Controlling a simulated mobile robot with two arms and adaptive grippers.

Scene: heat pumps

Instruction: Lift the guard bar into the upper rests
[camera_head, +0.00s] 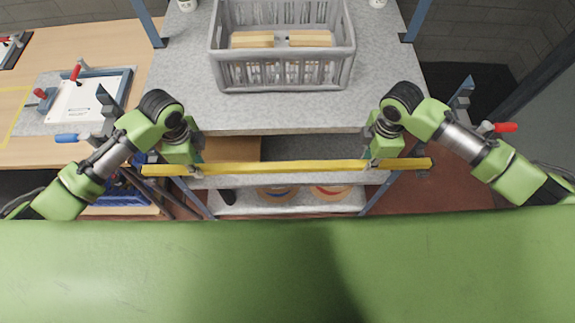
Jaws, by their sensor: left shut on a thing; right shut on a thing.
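The guard bar (280,167) is a long yellow bar. It lies nearly level across the front of a grey shelf unit, its left end slightly lower in the picture. My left gripper (193,169) is shut on the bar towards its left end. My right gripper (372,163) is shut on it towards its right end. The fingertips are small and partly hidden by the wrists. Blue bracket-like posts stand at the left (108,103) and right (461,92) of the unit. I cannot tell for certain which parts are the upper rests.
A grey crate (284,74) with wooden pieces stands on the speckled shelf top (180,75). A lower shelf (300,206) holds round items. A wooden table (110,45) with a clamp fixture is at the left. A red handle (505,127) is at the right, a blue one (67,138) at the left.

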